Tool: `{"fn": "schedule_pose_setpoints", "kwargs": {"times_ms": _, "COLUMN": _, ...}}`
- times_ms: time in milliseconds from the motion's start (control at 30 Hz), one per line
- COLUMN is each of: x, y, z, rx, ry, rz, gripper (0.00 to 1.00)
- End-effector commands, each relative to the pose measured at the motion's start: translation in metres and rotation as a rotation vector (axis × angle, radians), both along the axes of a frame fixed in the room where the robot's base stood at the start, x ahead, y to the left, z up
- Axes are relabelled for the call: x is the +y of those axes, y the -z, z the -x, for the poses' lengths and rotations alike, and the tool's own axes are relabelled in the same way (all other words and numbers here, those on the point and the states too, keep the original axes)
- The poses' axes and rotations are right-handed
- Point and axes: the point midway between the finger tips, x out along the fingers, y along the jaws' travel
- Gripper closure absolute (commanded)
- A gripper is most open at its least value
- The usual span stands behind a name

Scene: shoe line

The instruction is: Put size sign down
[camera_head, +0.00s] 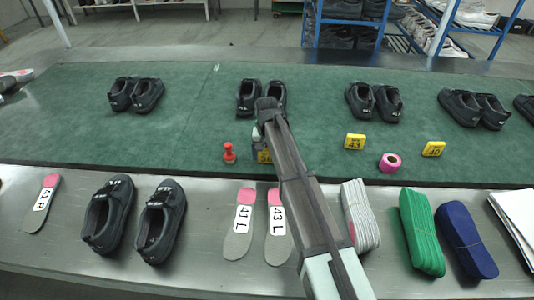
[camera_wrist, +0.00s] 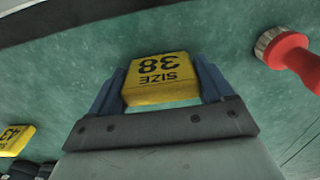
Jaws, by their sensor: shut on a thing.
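My gripper (camera_wrist: 163,84) is shut on a yellow size sign (camera_wrist: 158,93) marked "SIZE 38", one blue finger on each side of it. In the head view the sign (camera_head: 264,157) shows as a small yellow patch at the green belt's near edge, partly hidden by my arm. It is in front of a pair of black shoes (camera_head: 248,98). I cannot tell whether the sign touches the belt. Two other yellow signs stand to the right, one marked 43 (camera_head: 354,141) and another (camera_head: 433,149).
A red stamp-like piece (camera_head: 229,153) stands just left of the held sign. A pink tape roll (camera_head: 390,162) lies to the right. More black shoe pairs stand on the green belt (camera_head: 195,125).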

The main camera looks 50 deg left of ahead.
Motion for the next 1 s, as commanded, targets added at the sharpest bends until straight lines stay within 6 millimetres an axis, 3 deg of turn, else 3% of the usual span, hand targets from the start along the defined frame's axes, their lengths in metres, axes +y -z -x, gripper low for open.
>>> {"fn": "schedule_pose_setpoints", "kwargs": {"times_ms": 200, "x": 0.000, "y": 0.003, "z": 0.000, "rx": 0.000, "ry": 0.000, "rz": 0.000, "gripper": 0.52}}
{"fn": "schedule_pose_setpoints", "kwargs": {"times_ms": 233, "x": 0.000, "y": 0.003, "z": 0.000, "rx": 0.000, "ry": 0.000, "rz": 0.000, "gripper": 0.17}}
{"fn": "schedule_pose_setpoints", "kwargs": {"times_ms": 400, "x": 0.000, "y": 0.003, "z": 0.000, "rx": 0.000, "ry": 0.000, "rz": 0.000, "gripper": 0.01}}
{"fn": "schedule_pose_setpoints", "kwargs": {"times_ms": 767, "x": 0.000, "y": -0.003, "z": 0.000, "rx": 0.000, "ry": 0.000, "rz": 0.000, "gripper": 0.00}}
{"fn": "schedule_pose_setpoints", "kwargs": {"times_ms": 1000, "x": 0.000, "y": -0.037, "z": 0.000, "rx": -0.001, "ry": 0.000, "rz": -0.001, "gripper": 0.00}}
